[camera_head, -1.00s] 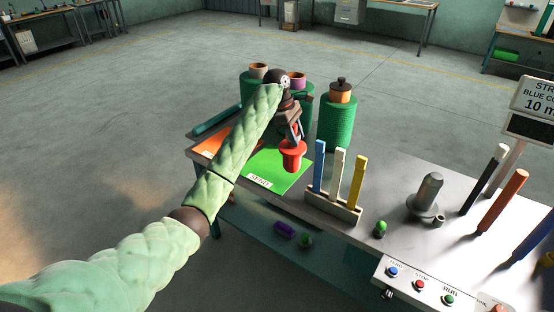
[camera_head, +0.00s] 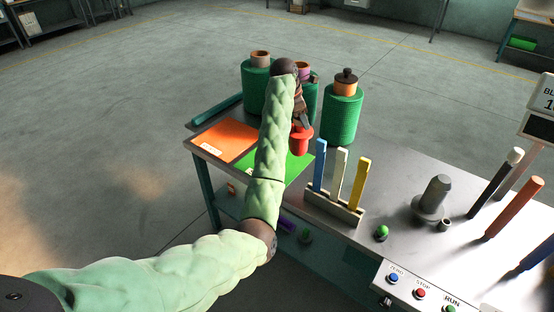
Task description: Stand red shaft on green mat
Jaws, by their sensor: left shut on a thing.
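The red shaft (camera_head: 300,143) has a wide red top and a narrower lower part and is roughly upright. My left gripper (camera_head: 301,125) is shut on it from above, partly hidden behind my arm. The green mat (camera_head: 297,167) lies flat on the table, with my left arm crossing over its left part. The shaft shows in front of the mat's far right part; I cannot tell whether its lower end touches the mat. My right gripper does not show.
An orange mat (camera_head: 228,140) lies left of the green one. A rack (camera_head: 335,205) with blue, white and yellow sticks stands right of the mat. A grey peg (camera_head: 435,196) and a green knob (camera_head: 381,232) are further right.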

